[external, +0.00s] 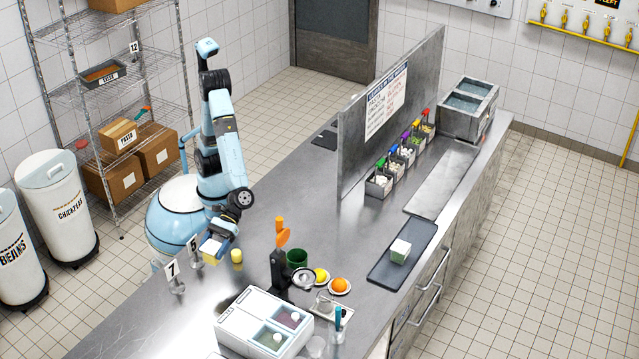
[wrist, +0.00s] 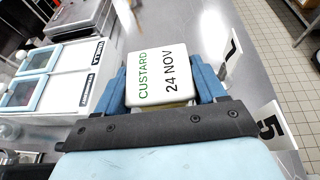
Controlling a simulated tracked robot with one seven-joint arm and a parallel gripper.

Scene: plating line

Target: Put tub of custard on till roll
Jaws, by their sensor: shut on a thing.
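The tub of custard (wrist: 163,75) has a white lid marked "CUSTARD 24 NOV" and fills the middle of the wrist view. My gripper (wrist: 165,88) is shut on it, with a blue finger on each side. In the external view the tub (external: 212,248) hangs from my gripper (external: 217,238) near the left edge of the steel counter. Just right of it stands a small pale yellow cylinder (external: 237,256). I cannot tell for certain whether this cylinder is the till roll; no other roll is clear.
Number stands 7 (external: 173,275) and 5 (external: 195,252) are close by my gripper. A black holder (external: 279,270), green cup (external: 297,259) and white lidded box (external: 262,322) stand to the right and front. A dark tray (external: 418,240) bears a white-topped tub (external: 400,250).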

